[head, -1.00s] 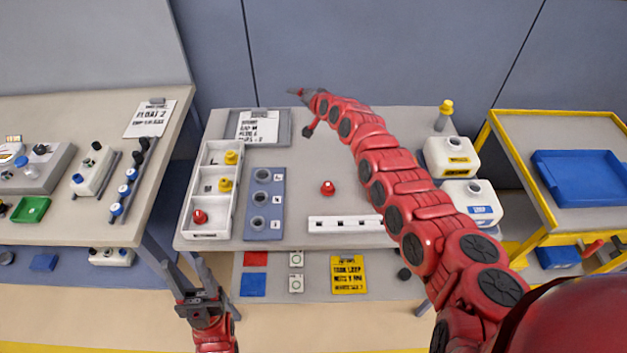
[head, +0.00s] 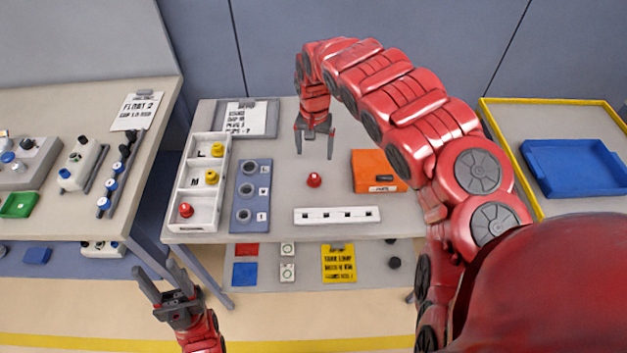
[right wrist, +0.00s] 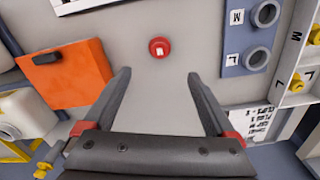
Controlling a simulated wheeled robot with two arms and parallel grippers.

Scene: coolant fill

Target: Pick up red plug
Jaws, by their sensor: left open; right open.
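A red plug (head: 314,180) stands alone on the bare middle of the table. In the right wrist view it (right wrist: 160,48) lies ahead of and between my fingertips, apart from them. My right gripper (head: 315,152) is open and empty, pointing down just behind the plug in the head view. Its open fingers also show in the right wrist view (right wrist: 158,76). A second red plug (head: 186,210) sits in the front compartment of the white tray (head: 182,179). My left gripper (head: 156,274) is open and empty, low in front of the tables.
An orange box (head: 374,162) stands right of the lone plug. A white slotted strip (head: 336,222) lies in front of it, and a blue-grey block with round sockets (head: 241,219) lies left. Yellow plugs (head: 212,177) share the tray. A clipboard (head: 262,122) lies behind.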

